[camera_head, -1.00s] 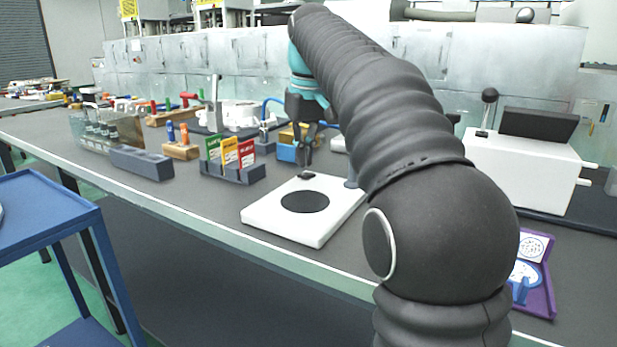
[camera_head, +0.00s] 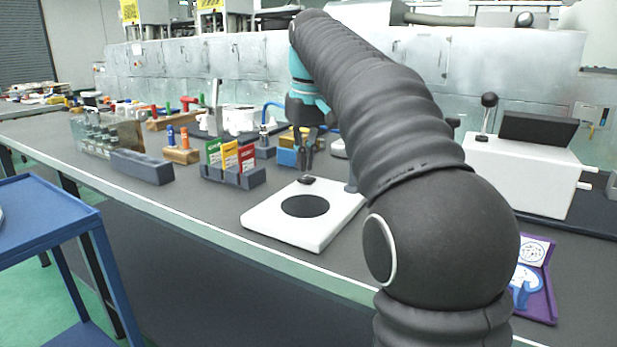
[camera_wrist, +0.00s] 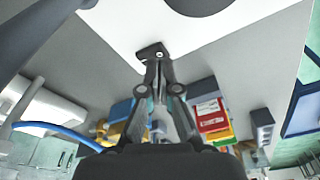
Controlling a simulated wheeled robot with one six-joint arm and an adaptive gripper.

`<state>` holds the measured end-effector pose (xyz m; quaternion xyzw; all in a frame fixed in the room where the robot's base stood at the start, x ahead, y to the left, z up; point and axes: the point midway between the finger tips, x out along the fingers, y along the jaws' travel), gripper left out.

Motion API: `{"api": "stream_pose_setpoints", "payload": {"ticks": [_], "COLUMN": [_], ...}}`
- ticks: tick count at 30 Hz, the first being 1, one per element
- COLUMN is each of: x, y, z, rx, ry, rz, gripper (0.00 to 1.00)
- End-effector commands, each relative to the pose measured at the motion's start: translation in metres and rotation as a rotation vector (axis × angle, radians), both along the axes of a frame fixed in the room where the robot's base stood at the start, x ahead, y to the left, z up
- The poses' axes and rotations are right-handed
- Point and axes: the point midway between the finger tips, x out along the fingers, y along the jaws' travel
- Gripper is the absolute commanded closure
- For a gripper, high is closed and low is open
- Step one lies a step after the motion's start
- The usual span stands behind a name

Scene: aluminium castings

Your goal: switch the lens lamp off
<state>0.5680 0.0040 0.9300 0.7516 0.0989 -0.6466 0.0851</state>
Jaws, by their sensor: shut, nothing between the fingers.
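The lens lamp's white square base (camera_head: 268,219), with a dark round disc, stands on the bench; it also shows at the top of the wrist view (camera_wrist: 128,22). A small black switch block (camera_head: 306,180) sits at its back edge, and it shows just ahead of my fingertips in the wrist view (camera_wrist: 148,50). My gripper (camera_head: 305,167) is shut and empty, pointing down over the switch. Fingertips and switch look very close; I cannot tell whether they touch. My arm hides most of the lamp's upper part, and I cannot tell whether it is lit.
A grey rack with green, yellow and red cards (camera_head: 233,175) stands left of the base. A blue and yellow block (camera_head: 287,156) is behind it. A white machine with a lever (camera_head: 520,175) and a purple case (camera_head: 541,305) are on the right. Bare bench lies in front of the rack.

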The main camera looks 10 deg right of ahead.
Motion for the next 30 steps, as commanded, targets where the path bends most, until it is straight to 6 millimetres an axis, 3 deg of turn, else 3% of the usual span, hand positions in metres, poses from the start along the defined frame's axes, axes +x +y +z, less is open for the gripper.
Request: {"api": "stream_pose_setpoints", "payload": {"ticks": [30], "x": [-0.0001], "y": [0.0001], "z": [-0.0078], "rx": [0.0], "ry": [0.0], "rz": [0.0], "gripper": [1.0]}}
